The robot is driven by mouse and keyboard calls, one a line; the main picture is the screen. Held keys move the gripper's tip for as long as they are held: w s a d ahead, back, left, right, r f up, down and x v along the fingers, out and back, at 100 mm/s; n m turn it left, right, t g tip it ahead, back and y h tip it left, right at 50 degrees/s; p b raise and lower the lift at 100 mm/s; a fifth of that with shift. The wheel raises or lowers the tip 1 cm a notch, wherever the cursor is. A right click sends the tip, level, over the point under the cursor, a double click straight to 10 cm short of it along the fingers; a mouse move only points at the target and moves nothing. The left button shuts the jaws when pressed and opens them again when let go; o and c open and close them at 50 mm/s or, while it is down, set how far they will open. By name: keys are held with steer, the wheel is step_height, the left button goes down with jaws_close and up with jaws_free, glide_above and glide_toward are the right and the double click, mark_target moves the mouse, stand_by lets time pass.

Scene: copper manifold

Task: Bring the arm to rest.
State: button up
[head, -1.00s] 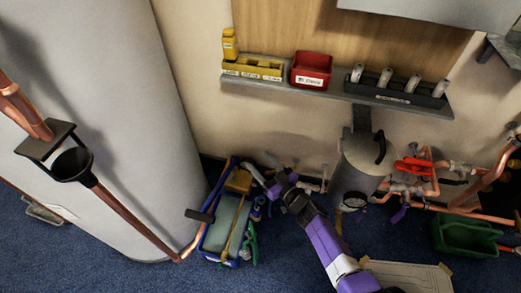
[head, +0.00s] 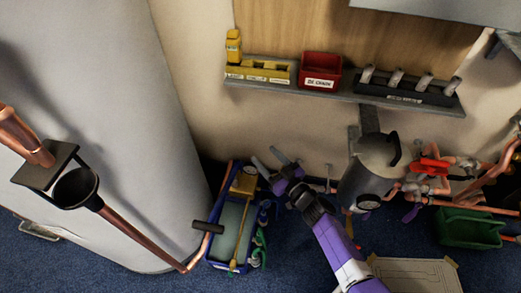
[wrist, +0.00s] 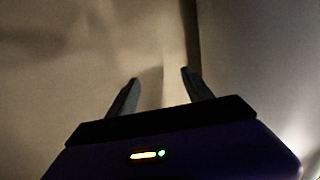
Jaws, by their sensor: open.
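My purple arm reaches up from the lower right in the head view. My gripper (head: 268,161) is open and empty, its two grey fingers spread apart in front of the wall, between the blue tray and the grey tank. In the wrist view the two fingers of my gripper (wrist: 160,92) stand apart with nothing between them, facing a plain, dim beige surface.
A blue tray (head: 211,243) with tools stands left of my arm, beside a large pale cylinder (head: 110,130). A grey tank (head: 372,175) and copper pipes stand to the right. A shelf (head: 345,96) with bins hangs above. A green crate (head: 470,228) sits at right.

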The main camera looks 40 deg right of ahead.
stand_by(0.3)
steer(key=s+r+n+h, duration=0.1)
steer(key=s+r+h, duration=0.1)
steer(key=s+r, duration=0.35)
steer(key=s+a+r+g+y, duration=0.1)
steer(key=s+a+r, duration=0.45)
steer(key=s, duration=0.45)
steer(key=s+a+r+g+y, duration=0.1)
steer(key=s+a+r, duration=0.4)
steer(key=s, duration=0.5)
steer(key=s+a+r+g+y, duration=0.1)
steer(key=s+a+r, duration=0.4)
steer(key=s, duration=0.5)
step_height(320, 180, up, 20)
steer(key=a+p, duration=0.1)
steer(key=p, duration=2)
steer(key=shift+w, duration=0.4)
